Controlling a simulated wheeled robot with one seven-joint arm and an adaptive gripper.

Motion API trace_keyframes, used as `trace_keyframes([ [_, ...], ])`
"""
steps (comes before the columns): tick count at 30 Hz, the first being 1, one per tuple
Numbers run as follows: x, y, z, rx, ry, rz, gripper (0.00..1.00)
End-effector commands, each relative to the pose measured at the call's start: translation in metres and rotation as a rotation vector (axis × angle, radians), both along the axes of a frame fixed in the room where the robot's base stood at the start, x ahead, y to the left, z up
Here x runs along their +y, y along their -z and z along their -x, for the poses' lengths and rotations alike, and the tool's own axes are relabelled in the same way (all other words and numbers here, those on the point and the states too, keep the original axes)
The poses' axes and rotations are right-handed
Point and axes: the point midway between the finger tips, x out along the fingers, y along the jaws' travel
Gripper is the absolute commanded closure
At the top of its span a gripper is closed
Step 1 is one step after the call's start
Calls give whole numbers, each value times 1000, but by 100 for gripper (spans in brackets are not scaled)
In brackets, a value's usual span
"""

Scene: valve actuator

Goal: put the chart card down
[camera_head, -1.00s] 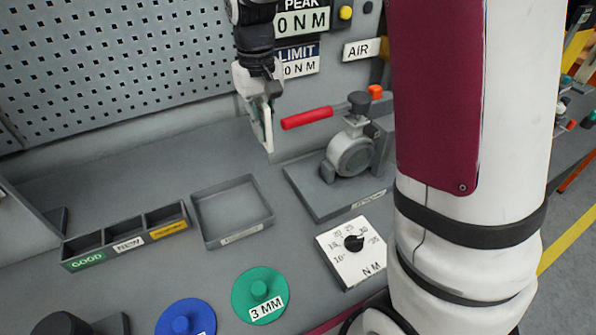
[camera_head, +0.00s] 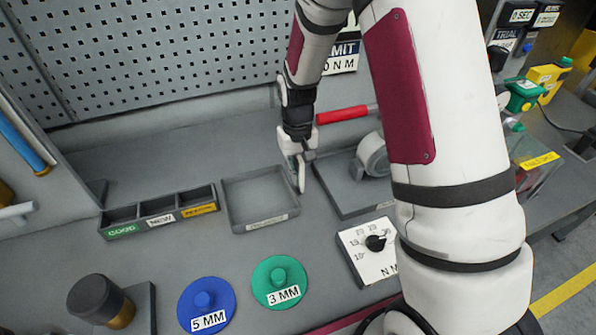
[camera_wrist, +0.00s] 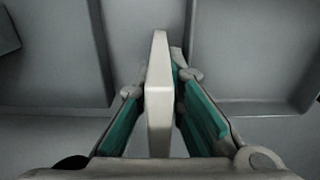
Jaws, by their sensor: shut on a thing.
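The chart card (camera_wrist: 159,95) is a pale, thin slab in the wrist view, seen nearly edge-on and standing between the teal-padded fingers. My gripper (camera_wrist: 160,112) is shut on it. In the head view my gripper (camera_head: 299,172) points down near the right edge of the shallow grey tray (camera_head: 236,226), beside the tool base. The card (camera_head: 301,180) shows there only as a narrow pale strip at the fingers. Its printed face cannot be read in either view. I cannot tell whether its lower edge touches anything.
A three-part bin (camera_head: 160,217) lies left of the tray. The dial plate (camera_head: 368,248), green disc (camera_head: 280,280) and blue disc (camera_head: 206,300) are in front. Bare bench lies behind the tray.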

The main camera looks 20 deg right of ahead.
Motion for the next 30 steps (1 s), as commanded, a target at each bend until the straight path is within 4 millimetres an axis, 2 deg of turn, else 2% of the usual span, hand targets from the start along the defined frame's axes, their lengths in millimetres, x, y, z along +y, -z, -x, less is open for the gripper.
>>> trace_keyframes([
  [12, 0, 8, 0, 0, 0, 0, 100],
  [13, 0, 7, 0, 0, 0, 0, 84],
  [14, 0, 7, 0, -1, 0, 0, 82],
  [23, 0, 5, 0, -1, 0, 0, 82],
  [26, 0, -1, -1, -3, 0, 0, 82],
  [30, 0, -22, -2, -7, 0, 0, 82],
])
